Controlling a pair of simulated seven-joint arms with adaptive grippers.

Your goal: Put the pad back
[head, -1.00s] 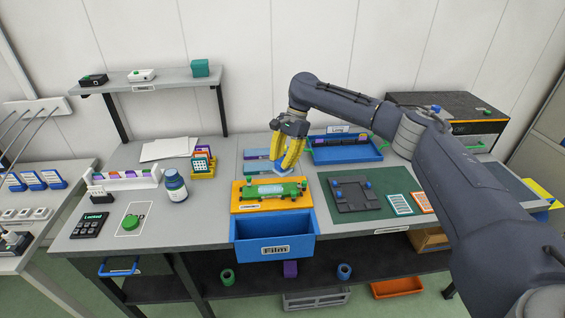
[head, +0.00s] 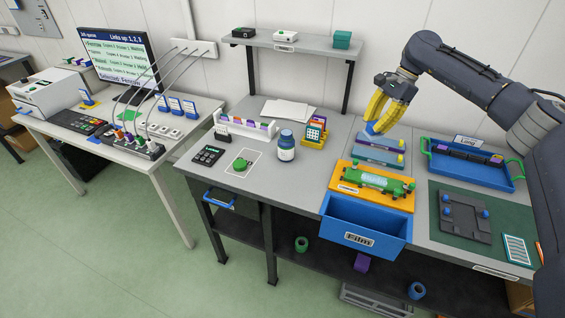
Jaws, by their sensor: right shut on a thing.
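My right gripper (head: 378,122), with yellow fingers, is shut on a small blue pad (head: 371,129), mostly hidden by the fingertips. It is at the back of the bench, just behind two flat blue-grey strips (head: 378,155) with coloured ends. I cannot tell whether the pad touches the bench. In front of the strips is an orange tray (head: 343,187) with a green roller-like piece (head: 385,181) on it. My left gripper is not in view.
A blue bottle (head: 286,147) and a yellow holder with cards (head: 314,133) stand left of the gripper. A blue tray (head: 470,176) lies to the right. An open blue Film drawer (head: 365,238) juts out in front. White paper (head: 287,111) lies behind.

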